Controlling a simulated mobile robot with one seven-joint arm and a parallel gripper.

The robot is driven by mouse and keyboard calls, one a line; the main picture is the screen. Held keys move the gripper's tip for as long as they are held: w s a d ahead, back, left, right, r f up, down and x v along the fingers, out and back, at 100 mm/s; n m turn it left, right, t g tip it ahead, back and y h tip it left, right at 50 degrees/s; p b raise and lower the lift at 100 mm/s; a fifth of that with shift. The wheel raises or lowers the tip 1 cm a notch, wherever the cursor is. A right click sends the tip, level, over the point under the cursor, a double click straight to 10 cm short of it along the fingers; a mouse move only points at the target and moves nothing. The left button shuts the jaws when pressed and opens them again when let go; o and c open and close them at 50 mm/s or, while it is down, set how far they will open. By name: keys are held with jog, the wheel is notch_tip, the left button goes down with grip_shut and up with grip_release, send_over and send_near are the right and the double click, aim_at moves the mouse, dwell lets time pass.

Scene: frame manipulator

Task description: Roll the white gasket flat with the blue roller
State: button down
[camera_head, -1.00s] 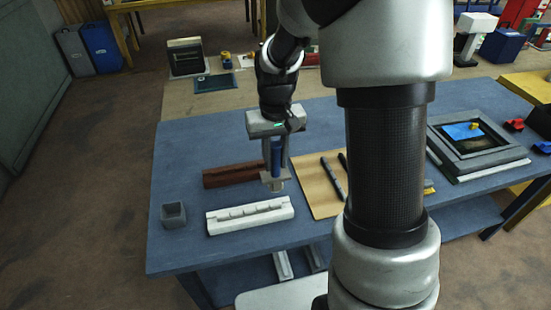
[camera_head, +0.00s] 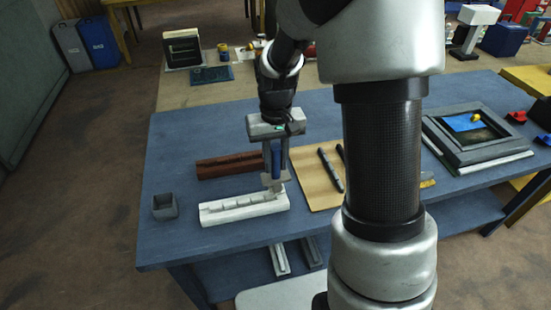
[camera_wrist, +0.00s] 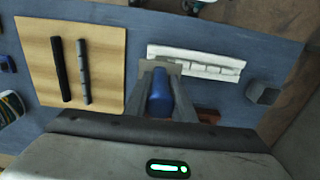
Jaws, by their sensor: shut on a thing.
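My gripper (camera_head: 274,180) is shut on a blue-handled tool, the blue roller (camera_head: 276,158), held upright over the right end of a long white slotted block (camera_head: 235,210). I cannot tell whether its lower end touches the block. In the wrist view the blue handle (camera_wrist: 160,95) sits between my fingers, with the white block (camera_wrist: 205,66) just beyond. A thin white strip (camera_head: 496,163), possibly the gasket, lies along the near edge of a dark grey frame (camera_head: 452,152) at the right. Its fit in the frame is unclear.
A brown block (camera_head: 230,165) lies behind the white one, and a small grey open box (camera_head: 165,207) stands left. A tan board (camera_head: 310,185) carries two dark bars. Red pieces (camera_head: 516,117) lie right of the frame. My arm covers part of the table.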

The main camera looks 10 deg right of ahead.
jog(key=shift+f+b, duration=0.5)
jog(key=shift+f, duration=0.3)
dwell(0.4)
jog(key=shift+a, duration=0.1)
dwell(0.4)
jog(key=shift+a, duration=1.65)
jog(key=shift+a, duration=1.45)
jog(key=a, duration=0.6)
jog(key=shift+a, duration=0.3)
